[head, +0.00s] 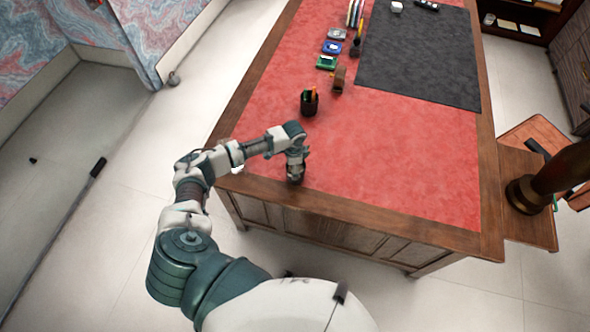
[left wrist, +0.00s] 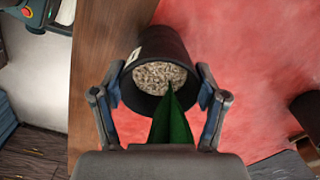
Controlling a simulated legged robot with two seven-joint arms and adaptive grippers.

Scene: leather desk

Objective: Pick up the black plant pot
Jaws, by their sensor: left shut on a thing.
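The black plant pot (left wrist: 161,46) shows in the left wrist view, holding pale gravel (left wrist: 158,76) and a green leaf (left wrist: 172,120). My left gripper (left wrist: 162,85) has its two fingers on either side of the pot and is shut on it. In the head view, my left gripper (head: 296,172) is over the near left part of the desk, and the pot is mostly hidden under it. I cannot tell whether the pot touches the desk. My right gripper is not in view.
The desk has a red leather top (head: 400,150) with a wooden edge (head: 350,215). A black pen holder (head: 309,103) stands beyond my gripper, near a brown tape dispenser (head: 338,80). A black mat (head: 420,60) covers the back right. The red area on the right is clear.

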